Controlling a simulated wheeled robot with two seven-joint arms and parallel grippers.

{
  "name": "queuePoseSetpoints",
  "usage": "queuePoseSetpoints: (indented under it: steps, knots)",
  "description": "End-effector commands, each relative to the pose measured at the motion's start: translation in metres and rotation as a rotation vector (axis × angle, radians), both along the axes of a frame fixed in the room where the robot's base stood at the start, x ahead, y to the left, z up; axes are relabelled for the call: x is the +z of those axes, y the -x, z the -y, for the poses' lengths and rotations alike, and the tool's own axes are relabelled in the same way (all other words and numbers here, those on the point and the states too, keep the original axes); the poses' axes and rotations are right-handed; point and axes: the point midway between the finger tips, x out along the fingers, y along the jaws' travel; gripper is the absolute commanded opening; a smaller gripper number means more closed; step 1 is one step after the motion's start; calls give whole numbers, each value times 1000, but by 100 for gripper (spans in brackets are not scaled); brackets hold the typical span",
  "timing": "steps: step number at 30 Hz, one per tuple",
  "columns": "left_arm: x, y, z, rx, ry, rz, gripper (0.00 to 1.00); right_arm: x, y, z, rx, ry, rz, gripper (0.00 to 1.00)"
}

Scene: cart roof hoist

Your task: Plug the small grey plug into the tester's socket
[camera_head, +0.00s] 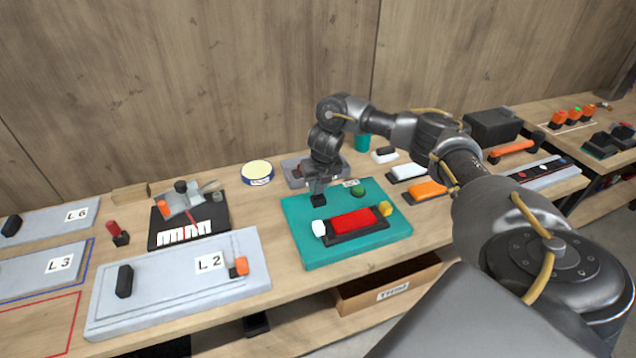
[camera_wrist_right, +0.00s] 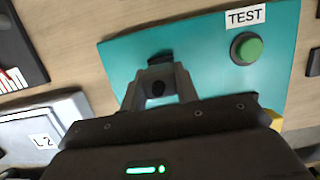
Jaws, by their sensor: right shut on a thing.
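The teal tester (camera_head: 290,213) lies on the bench, with a green button (camera_head: 357,191) beside a TEST label; its button also shows in the wrist view (camera_wrist_right: 246,49). My right gripper (camera_head: 318,192) is low over the tester's left back part, pointing down. It is shut on a small dark piece, taken to be the grey plug (camera_wrist_right: 158,88), mostly hidden between the fingers. A black block (camera_wrist_right: 160,60) shows just beyond the fingertips, perhaps the socket. I cannot tell whether plug and socket touch. My left gripper is not in view.
A red block (camera_head: 354,221) in a black holder sits on the tester's front, between white and yellow pieces. A grey L2 board (camera_head: 170,298) lies to the left. A blue-rimmed round tin (camera_head: 257,173) stands behind. An orange-topped block (camera_head: 428,188) is to the right.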

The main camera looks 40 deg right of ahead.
Motion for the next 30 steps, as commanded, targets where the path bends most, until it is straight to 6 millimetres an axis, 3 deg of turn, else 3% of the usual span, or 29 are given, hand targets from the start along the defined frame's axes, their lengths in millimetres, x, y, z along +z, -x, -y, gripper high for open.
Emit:
queuePoseSetpoints:
  steps: [30]
  knots:
    - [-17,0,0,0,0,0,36,-27,0,0,-1,0,0,8]
